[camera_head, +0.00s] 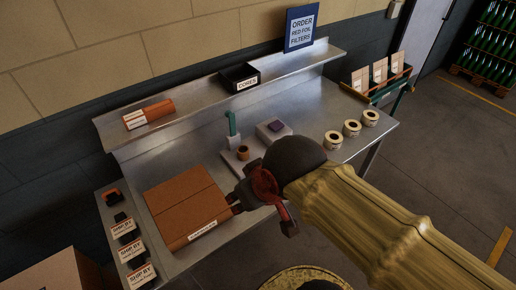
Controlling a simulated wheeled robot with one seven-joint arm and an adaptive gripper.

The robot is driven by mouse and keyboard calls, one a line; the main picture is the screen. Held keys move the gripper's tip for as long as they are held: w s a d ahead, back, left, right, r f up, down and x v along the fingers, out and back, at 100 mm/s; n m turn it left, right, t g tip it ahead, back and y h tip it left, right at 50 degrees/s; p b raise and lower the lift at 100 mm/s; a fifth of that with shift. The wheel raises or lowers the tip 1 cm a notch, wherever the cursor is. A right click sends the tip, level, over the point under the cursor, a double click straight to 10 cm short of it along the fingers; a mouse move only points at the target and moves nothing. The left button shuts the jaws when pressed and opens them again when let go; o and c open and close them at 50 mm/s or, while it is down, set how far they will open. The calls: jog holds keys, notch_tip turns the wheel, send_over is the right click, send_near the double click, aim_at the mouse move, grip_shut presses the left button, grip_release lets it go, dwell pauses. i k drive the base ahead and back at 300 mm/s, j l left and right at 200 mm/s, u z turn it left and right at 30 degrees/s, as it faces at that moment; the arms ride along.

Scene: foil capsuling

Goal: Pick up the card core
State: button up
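A small brown ring-shaped piece (242,153), which looks like the card core, stands upright on the bench beside a small pale stand with a green post (232,124). My gripper (235,204) is in front of it and lower in the picture, over the right edge of a brown carton, apart from the ring. The fingers are small and dark, so their opening is unclear; no held object shows. A black box labelled CORES (240,78) sits on the raised shelf; its contents are too dark to make out.
A flat brown carton (180,195) covers the bench's left part. A pale block with a purple item (276,127) is right of the ring. Several label rolls (351,128) line the right side. Labelled SHIP BY stacks (130,250) stand at left. The shelf (200,99) runs behind.

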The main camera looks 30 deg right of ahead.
aim_at(243, 157)
jog(key=z, duration=1.35)
jog(key=k+j+z, duration=0.2)
jog(key=j+z, duration=0.2)
jog(key=k+j+z, duration=0.25)
jog(key=j+z, duration=0.2)
